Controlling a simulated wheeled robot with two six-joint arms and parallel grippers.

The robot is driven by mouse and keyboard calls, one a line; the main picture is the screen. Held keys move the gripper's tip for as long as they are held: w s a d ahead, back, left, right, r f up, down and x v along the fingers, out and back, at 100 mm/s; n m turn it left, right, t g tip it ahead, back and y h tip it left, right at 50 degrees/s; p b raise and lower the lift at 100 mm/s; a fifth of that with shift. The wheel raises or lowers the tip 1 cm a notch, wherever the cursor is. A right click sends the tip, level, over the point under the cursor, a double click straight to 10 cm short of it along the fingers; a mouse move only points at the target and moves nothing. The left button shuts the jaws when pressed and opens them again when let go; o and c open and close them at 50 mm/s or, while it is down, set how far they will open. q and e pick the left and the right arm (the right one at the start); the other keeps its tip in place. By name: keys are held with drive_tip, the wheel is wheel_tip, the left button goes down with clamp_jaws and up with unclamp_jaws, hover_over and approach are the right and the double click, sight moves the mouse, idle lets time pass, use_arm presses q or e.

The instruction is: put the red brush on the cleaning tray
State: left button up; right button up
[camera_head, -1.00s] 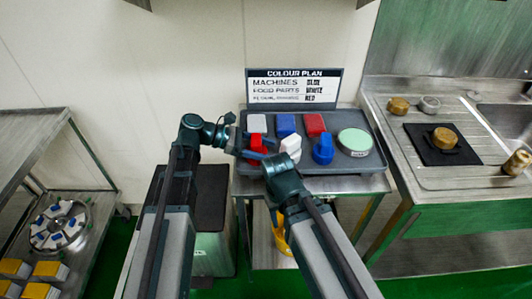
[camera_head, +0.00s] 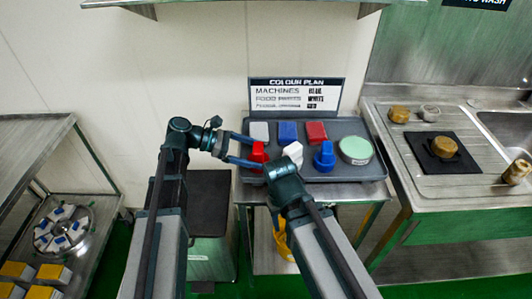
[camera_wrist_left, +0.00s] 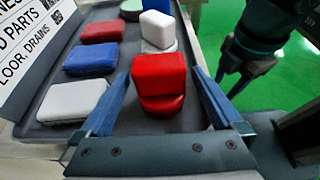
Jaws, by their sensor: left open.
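The red brush (camera_head: 258,153) stands upright on the dark grey tray (camera_head: 345,177), at its front left. It also shows in the left wrist view (camera_wrist_left: 160,82), with a block-shaped top over a rounded red base. My left gripper (camera_head: 256,156) is open, with one blue finger on each side of the red brush. In the left wrist view, gaps show between the brush and both fingers (camera_wrist_left: 161,80). My right gripper (camera_head: 283,168) is in front of the tray; it also shows at the right of the left wrist view (camera_wrist_left: 243,62). Its jaw opening is unclear.
White (camera_head: 259,132), blue (camera_head: 287,132) and red (camera_head: 316,131) pads lie behind the brushes. A white brush (camera_head: 293,152), a blue brush (camera_head: 324,157) and a round green-topped item (camera_head: 355,149) stand to the right. A colour plan sign (camera_head: 294,95) stands behind.

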use_arm(q)
drive_tip(key=p+v, duration=0.2)
drive_tip(key=v, duration=0.5)
drive_tip(key=shift+a, duration=0.3)
drive_tip(key=shift+a+r, duration=0.1)
drive_tip(key=shift+r, duration=0.05)
